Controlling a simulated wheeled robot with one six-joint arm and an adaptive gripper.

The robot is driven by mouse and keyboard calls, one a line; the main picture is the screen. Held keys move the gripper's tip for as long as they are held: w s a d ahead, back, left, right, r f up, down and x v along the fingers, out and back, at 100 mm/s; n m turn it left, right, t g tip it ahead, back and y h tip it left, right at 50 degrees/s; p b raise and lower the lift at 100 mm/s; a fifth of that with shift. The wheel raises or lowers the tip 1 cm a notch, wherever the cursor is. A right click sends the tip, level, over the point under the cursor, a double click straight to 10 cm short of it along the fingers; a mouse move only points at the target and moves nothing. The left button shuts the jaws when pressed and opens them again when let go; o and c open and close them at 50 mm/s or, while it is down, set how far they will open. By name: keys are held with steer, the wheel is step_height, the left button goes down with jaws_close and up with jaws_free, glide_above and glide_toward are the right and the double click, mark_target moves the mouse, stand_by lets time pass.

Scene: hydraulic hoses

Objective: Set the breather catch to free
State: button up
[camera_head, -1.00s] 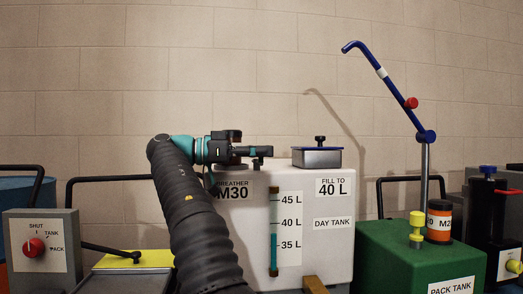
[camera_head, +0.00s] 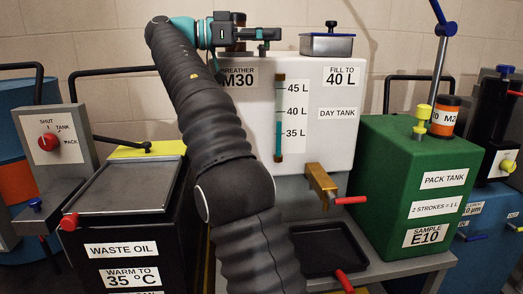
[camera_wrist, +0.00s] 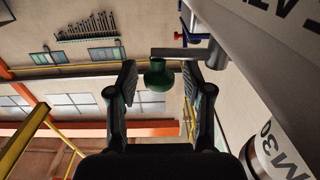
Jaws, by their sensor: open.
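The day tank (camera_head: 307,112) is white, with a BREATHER M30 label on its upper left front. My gripper (camera_head: 268,32) is just above the tank's top left, fingers pointing right. In the wrist view my gripper (camera_wrist: 158,88) is open, with a green rounded knob (camera_wrist: 158,76) between its fingers. A grey bar (camera_wrist: 180,53) runs from the knob to a grey post (camera_wrist: 216,52), and looks like the breather catch. I cannot tell whether the fingers touch the knob. The breather can (camera_wrist: 285,150), labelled M30, shows at the lower right. The catch's set position is unclear.
A grey lidded box (camera_head: 327,45) stands on the tank top, right of my gripper. A brass tap (camera_head: 320,182) with a red lever is below on the tank front. The green pack tank (camera_head: 390,190) is to the right, the waste oil bin (camera_head: 130,187) to the left.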

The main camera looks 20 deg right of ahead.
steer(key=t+b, duration=0.1)
steer(key=n+t+b, duration=0.1)
steer(key=d+n+t+b, duration=0.1)
steer(key=shift+s+f+t+h+b, duration=0.2)
steer(key=shift+f+t+h+b, duration=0.1)
steer(key=shift+f+b, duration=0.05)
steer(key=s+a+n+t+y+b, duration=0.2)
steer(key=s+a+n+t+b, duration=0.3)
steer(key=a+n+t+b, duration=0.4)
steer(key=s+f+n+y+p, duration=0.2)
steer(key=s+f+y, duration=0.1)
steer(key=f, duration=0.5)
steer(key=s+f+n+y+p, duration=0.2)
steer(key=f+n+y, duration=0.1)
steer(key=f, duration=0.6)
steer(key=s+f+n+y+p, duration=0.3)
steer(key=f+y, duration=0.1)
steer(key=f, duration=0.4)
steer(key=shift+s+d+f, duration=0.15)
steer(key=shift+s+f, duration=0.2)
